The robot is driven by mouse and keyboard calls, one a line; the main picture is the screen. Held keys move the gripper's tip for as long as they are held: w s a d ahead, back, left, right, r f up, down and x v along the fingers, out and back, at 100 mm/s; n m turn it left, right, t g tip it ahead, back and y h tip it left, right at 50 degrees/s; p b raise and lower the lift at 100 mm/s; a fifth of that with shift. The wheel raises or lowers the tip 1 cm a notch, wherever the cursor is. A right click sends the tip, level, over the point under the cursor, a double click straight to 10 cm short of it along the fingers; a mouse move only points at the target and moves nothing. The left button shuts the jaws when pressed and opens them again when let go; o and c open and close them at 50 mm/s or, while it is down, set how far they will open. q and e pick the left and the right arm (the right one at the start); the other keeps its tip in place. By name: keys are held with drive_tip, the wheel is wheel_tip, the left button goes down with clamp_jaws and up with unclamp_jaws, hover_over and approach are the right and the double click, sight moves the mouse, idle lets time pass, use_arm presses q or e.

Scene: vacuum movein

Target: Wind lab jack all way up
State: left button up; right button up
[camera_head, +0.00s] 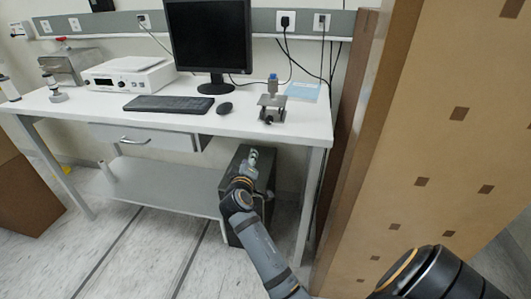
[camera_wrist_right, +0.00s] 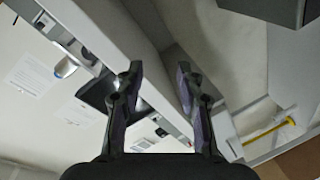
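The lab jack (camera_head: 271,108) stands on the white table (camera_head: 180,119) near its right end. I cannot make out the jack in that view. My left gripper is not in view.
A monitor (camera_head: 209,40), keyboard (camera_head: 171,104) and mouse (camera_head: 225,108) are left of the jack. A dark case (camera_head: 233,187) stands under the table behind my right gripper. A tall brown panel (camera_head: 440,130) rises at the right. The tabletop's front edge lies between gripper and jack.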

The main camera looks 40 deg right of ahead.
sight(269, 122)
drive_tip(key=s+d+r+m+h+b, duration=0.2)
drive_tip(key=s+r+m+h+b, duration=0.15)
drive_tip(key=r+m, duration=0.6)
drive_tip(key=shift+m+y, duration=0.25)
drive_tip(key=shift+m, duration=0.2)
drive_tip(key=x, duration=0.3)
drive_tip(key=f+p+x, duration=0.1)
drive_tip(key=x, duration=0.5)
drive_tip(key=shift+s+d+f+p, duration=0.1)
drive_tip(key=shift+d+f+p, duration=0.15)
drive_tip(key=shift+p, duration=0.1)
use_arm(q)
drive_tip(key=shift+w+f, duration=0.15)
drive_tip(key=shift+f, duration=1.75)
use_arm(e)
drive_tip(key=shift+w+d, duration=0.35)
drive_tip(key=shift+d, duration=0.05)
drive_tip(key=c, duration=0.7)
drive_tip(key=shift+f, duration=0.15)
clamp_jaws()
drive_tip(key=m+b, duration=0.2)
drive_tip(key=b, duration=0.2)
drive_tip(key=shift+m, duration=0.3)
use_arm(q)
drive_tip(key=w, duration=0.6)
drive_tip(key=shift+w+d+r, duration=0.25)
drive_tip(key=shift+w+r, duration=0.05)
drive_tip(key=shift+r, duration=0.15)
